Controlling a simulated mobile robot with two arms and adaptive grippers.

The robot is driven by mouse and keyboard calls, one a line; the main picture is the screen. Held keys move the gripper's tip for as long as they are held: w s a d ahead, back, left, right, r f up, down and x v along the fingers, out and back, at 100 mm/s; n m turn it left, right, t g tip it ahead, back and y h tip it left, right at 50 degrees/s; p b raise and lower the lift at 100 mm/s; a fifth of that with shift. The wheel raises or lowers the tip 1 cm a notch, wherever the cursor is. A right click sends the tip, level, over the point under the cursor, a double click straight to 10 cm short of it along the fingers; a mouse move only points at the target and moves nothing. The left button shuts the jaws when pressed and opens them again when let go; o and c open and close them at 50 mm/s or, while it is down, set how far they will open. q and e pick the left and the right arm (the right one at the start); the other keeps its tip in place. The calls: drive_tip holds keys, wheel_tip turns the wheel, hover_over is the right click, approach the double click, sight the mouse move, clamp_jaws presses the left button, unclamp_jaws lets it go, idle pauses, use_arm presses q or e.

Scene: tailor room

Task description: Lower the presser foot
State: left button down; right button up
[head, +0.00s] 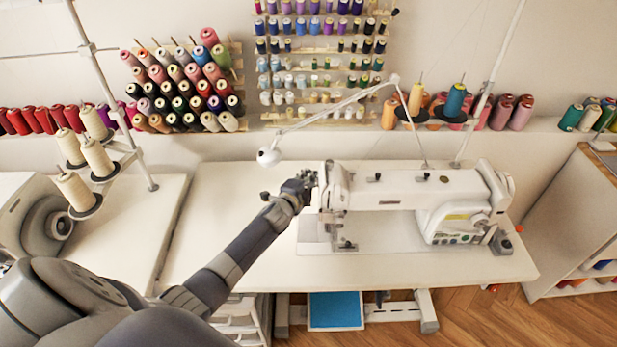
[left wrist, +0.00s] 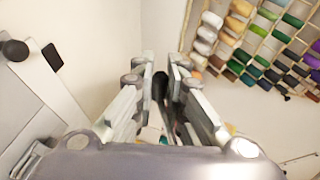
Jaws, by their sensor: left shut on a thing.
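The white sewing machine (head: 400,190) stands on the white sewing table (head: 240,262), its needle head at the left end. The presser foot area (head: 343,244) is below that head, too small to tell the foot's height. My left gripper (head: 309,179) reaches in from the left and is at the back-left side of the head. In the left wrist view my left gripper (left wrist: 158,72) is closed around a slim dark part, apparently the presser foot lever (left wrist: 160,88). In the head view the gripper hides this lever. My right gripper is not in view.
A white lamp (head: 268,157) on a thin arm hangs just behind and left of my gripper. Thread racks (head: 185,85) line the wall. The table front is clear.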

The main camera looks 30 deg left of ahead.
use_arm(q)
drive_tip(key=shift+s+d+f, duration=0.15)
drive_tip(key=shift+d+f, duration=0.2)
drive_tip(key=c, duration=1.6)
unclamp_jaws()
drive_tip(key=shift+c, duration=0.2)
drive_tip(key=shift+d+r, duration=0.1)
drive_tip(key=shift+r, duration=0.1)
drive_tip(key=v, duration=1.2)
